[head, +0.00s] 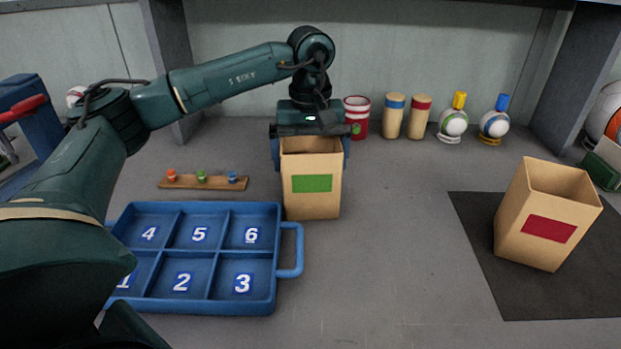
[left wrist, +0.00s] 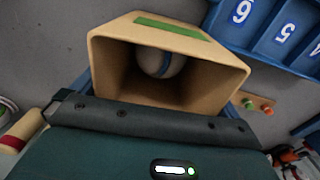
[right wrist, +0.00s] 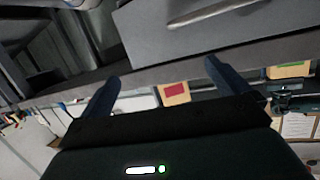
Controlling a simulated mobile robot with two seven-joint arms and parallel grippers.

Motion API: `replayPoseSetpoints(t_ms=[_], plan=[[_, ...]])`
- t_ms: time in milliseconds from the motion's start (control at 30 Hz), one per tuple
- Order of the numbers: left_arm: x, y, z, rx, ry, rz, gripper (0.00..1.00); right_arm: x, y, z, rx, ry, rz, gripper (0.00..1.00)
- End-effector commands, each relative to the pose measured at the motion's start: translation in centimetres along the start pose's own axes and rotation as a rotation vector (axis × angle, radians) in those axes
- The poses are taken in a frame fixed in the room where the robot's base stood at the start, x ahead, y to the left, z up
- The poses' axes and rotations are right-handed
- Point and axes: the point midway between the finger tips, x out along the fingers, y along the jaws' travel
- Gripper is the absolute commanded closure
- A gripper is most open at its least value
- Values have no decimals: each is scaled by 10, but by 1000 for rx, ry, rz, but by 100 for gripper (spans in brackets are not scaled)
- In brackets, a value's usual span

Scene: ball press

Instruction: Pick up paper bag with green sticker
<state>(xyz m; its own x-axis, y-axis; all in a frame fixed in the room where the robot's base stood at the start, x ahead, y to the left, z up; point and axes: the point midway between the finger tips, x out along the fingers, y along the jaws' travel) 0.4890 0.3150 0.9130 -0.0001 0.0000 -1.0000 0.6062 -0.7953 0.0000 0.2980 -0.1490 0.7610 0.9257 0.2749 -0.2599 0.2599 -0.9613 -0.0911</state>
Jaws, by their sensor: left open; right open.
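The paper bag with the green sticker (head: 311,205) stands upright behind the blue tray's right end. My left gripper (head: 311,154) is over its top from behind, open, with one blue finger at each side of the bag. Whether the fingers touch the bag is not clear. The left wrist view looks into the open bag (left wrist: 110,62), where a white ball with a blue stripe (left wrist: 160,62) lies. My right gripper (right wrist: 161,84) is open and empty, away from the bag; it is outside the head view. The green-sticker bag appears small in the right wrist view (right wrist: 288,71).
A blue six-compartment tray (head: 290,271) is in front at left. A bag with a red sticker (head: 527,211) stands on a dark mat (head: 477,215) at right. Cylinders, a red cup (head: 356,118) and balls line the back. The centre-right surface is clear.

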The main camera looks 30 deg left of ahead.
Motion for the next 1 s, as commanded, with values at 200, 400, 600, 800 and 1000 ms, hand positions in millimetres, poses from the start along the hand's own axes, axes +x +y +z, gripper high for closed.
replayPoseSetpoints(t_ms=[200, 400, 600, 800, 1000], plan=[[0, 0, 0, 0, 0, 0, 7, -2, 0, 1, 1, -6, 0, 0], [-1, 0, 0, 0, 0, 0, 24, -2, 0, 3, 2, -10, 0, 0], [-1, 0, 0, 0, 1, 1, 38, -2, 0, 5, 1, -14, -1, 0], [-3, 0, 0, 0, 1, 1, 38, -2, 0, 5, 0, -15, -2, 0], [-29, 1, 0, 0, 3, 4, 38, 0, 0, 0, 1, -12, -3, 0]])
